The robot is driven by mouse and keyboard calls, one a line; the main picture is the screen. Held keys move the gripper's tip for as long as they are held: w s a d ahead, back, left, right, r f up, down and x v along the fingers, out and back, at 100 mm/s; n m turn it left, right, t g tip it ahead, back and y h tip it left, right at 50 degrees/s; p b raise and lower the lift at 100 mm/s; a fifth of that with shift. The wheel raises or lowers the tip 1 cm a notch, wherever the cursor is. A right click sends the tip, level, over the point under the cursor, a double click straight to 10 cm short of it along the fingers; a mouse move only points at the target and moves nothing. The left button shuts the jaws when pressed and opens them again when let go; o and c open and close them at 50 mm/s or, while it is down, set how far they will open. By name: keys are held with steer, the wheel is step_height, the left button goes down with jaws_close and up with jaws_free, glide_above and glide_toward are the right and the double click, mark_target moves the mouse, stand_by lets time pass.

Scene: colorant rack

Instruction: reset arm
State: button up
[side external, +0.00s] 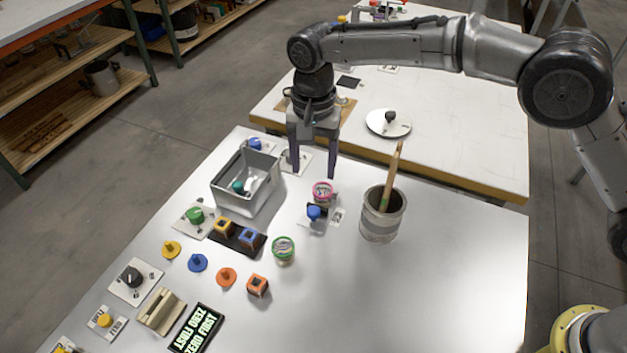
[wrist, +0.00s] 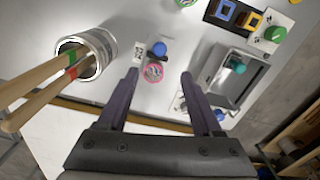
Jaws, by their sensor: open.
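My gripper (side external: 314,170) hangs fingers-down above the back part of the white table, between the grey metal box and the pail. Its two dark fingers are spread wide with nothing between them. In the wrist view the gripper (wrist: 160,78) is open, and a small pink-rimmed jar (wrist: 152,72) shows beyond the gap, beside a blue knob (wrist: 159,49). In the side view the jar (side external: 322,191) stands on the table below and right of the fingertips, apart from them, with the blue knob (side external: 314,212) just in front of it.
A metal pail (side external: 381,222) with upright wooden sticks stands right of my gripper. A grey open box (side external: 232,200) holding a teal-topped item stands left. A green-rimmed jar (side external: 283,250), coloured lids, blocks and a sign (side external: 196,329) lie nearer. The table's right front (side external: 440,290) is clear.

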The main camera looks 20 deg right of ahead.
steer(key=shift+r, duration=0.85)
steer(key=shift+d, duration=0.1)
